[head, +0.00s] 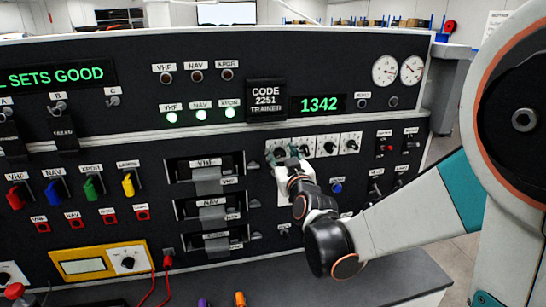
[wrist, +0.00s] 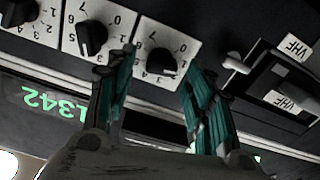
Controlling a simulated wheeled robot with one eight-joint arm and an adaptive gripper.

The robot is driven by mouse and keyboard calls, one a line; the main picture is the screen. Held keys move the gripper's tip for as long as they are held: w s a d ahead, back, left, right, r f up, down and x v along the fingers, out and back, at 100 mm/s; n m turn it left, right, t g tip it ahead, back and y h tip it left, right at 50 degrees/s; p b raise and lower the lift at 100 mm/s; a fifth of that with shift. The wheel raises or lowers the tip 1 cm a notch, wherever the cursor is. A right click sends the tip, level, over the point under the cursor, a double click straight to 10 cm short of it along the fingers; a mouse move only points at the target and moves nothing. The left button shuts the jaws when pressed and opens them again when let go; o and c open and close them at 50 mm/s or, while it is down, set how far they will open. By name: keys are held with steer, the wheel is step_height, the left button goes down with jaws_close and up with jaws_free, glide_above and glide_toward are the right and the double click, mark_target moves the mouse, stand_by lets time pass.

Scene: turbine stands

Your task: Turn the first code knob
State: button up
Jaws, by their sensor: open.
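The first code knob (wrist: 161,62) is a black pointer knob on a white numbered plate, leftmost of the knob row in the head view. My gripper (wrist: 158,65) is open, with one teal finger on each side of this knob. I cannot tell whether the fingers touch it. In the head view my gripper (head: 287,160) covers most of that knob. The neighbouring code knobs (wrist: 92,38) stand beside it, also visible in the head view (head: 329,147). The green display (head: 319,104) reads 1342. The placard (head: 265,98) reads CODE 2251 TRAINER.
VHF, NAV and XPDR modules (head: 206,171) with handles sit left of the knobs. A blue button (head: 337,187) and small switches lie to the right. Coloured levers (head: 92,188) and a yellow meter (head: 83,266) are at left. A grey ledge (head: 395,278) runs below.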

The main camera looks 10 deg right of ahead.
steer(key=shift+w, duration=0.65)
steer(key=c, duration=1.1)
steer(key=shift+o, duration=0.2)
steer(key=shift+m, duration=0.3)
steer(key=m, duration=0.3)
steer(key=shift+d+m, duration=0.15)
steer(key=shift+m, duration=1.65)
steer(key=shift+d+m+b, duration=0.1)
steer(key=shift+m+b, duration=0.2)
steer(key=shift+m, duration=0.1)
